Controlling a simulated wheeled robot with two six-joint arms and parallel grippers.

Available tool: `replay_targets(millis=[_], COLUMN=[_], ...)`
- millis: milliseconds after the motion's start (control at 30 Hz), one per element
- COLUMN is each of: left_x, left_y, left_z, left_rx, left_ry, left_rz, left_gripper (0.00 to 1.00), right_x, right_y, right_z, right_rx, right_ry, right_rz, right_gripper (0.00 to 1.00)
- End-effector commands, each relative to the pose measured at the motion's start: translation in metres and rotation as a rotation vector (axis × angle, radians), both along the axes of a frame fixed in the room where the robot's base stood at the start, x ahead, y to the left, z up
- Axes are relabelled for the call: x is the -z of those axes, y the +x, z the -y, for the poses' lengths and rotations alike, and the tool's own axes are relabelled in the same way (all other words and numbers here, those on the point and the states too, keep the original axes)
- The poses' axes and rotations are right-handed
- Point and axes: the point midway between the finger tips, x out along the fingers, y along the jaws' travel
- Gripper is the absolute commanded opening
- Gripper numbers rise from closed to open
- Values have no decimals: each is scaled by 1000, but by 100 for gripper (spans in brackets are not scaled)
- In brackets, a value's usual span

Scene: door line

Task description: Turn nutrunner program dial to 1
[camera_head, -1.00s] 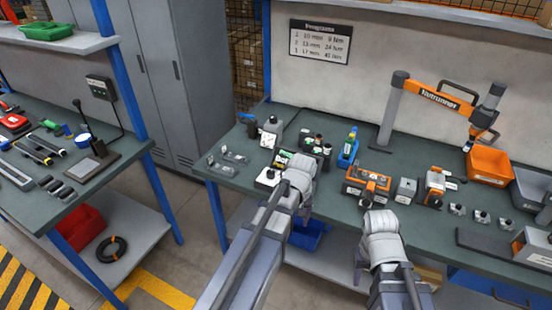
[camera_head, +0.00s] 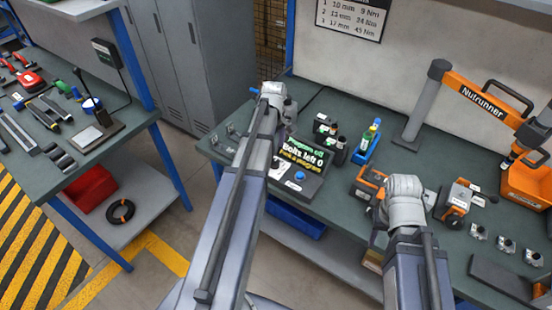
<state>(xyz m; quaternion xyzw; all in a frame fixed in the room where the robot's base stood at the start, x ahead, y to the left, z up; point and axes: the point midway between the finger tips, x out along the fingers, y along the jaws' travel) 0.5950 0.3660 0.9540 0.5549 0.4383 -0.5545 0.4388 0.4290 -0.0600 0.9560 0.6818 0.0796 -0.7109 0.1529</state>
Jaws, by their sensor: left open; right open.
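The nutrunner program panel (camera_head: 312,186) is a dark box on the bench, with a screen (camera_head: 302,153) reading "Program off", "Bolts left 0" and a third line like "Pick a program". A blue knob or button (camera_head: 299,176) is on its sloped front. A pale plate with a dark round part, possibly the dial, is partly hidden behind my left arm. My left gripper (camera_head: 272,92) is beyond the panel, up and left of it, open, its fingers mostly hidden. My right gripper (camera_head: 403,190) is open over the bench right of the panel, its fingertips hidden. Neither visibly touches the panel.
Orange-black units (camera_head: 456,201) sit near my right gripper. A wall program chart (camera_head: 352,16) lists 1 as 10 mm, 9 Nm.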

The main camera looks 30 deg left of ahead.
Motion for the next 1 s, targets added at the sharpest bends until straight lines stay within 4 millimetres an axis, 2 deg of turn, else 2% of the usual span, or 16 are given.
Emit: replay_targets(millis=[267,700,1000], left_x=[23,74,77], left_y=[0,0,0], left_z=[0,1,1], left_rx=[2,3,3], left_ry=[0,0,0], left_rz=[0,0,0], left_gripper=[77,77,77], right_x=[23,74,77], right_y=[0,0,0], right_z=[0,0,0], right_rx=[0,0,0], right_ry=[0,0,0], right_rz=[0,0,0], right_gripper=[50,50,50])
